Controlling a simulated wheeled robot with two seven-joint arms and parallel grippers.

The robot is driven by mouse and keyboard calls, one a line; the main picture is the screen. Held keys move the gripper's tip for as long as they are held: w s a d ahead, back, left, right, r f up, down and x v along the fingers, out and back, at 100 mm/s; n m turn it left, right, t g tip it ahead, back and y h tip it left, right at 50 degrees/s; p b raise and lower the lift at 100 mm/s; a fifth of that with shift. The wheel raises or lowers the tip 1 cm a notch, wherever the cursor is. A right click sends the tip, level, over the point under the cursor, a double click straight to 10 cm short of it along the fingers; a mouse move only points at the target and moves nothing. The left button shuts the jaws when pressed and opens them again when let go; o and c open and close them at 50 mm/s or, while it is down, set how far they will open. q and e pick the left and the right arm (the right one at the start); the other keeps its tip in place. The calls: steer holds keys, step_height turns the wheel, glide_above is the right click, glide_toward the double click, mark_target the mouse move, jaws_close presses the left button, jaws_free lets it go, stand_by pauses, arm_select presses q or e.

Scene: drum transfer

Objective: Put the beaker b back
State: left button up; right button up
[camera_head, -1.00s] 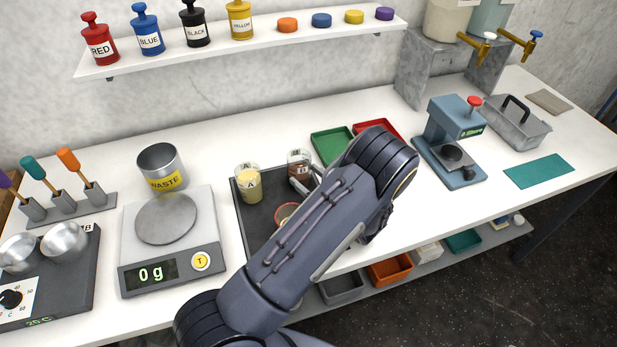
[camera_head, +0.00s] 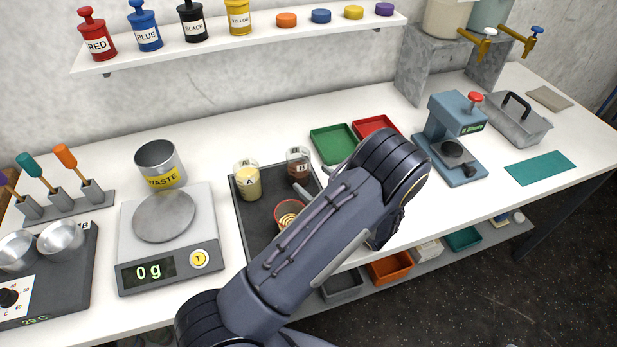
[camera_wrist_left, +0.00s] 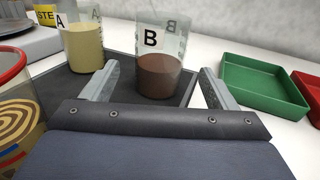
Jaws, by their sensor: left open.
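Beaker b (camera_head: 299,166) is clear glass with dark brown contents and a "B" label. It stands upright on the dark tray (camera_head: 253,232), to the right of beaker A (camera_head: 247,181), which holds pale yellow contents. My left gripper (camera_head: 315,182) is open and empty just in front of beaker b, partly covered by my arm. In the left wrist view, beaker b (camera_wrist_left: 158,76) stands just beyond the spread fingers (camera_wrist_left: 160,75), centred between them, with no visible contact. My right gripper is not in view.
Green (camera_head: 334,143) and red (camera_head: 376,127) trays lie behind right. The scale (camera_head: 169,240) reading 0 g and the waste cup (camera_head: 160,165) stand left.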

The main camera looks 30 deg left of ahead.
arm_select(q)
steer(key=b+v, duration=0.2)
steer(key=v, duration=0.6)
steer(key=shift+s+d, duration=0.1)
steer(key=shift+d, duration=0.3)
steer(key=shift+f, duration=0.1)
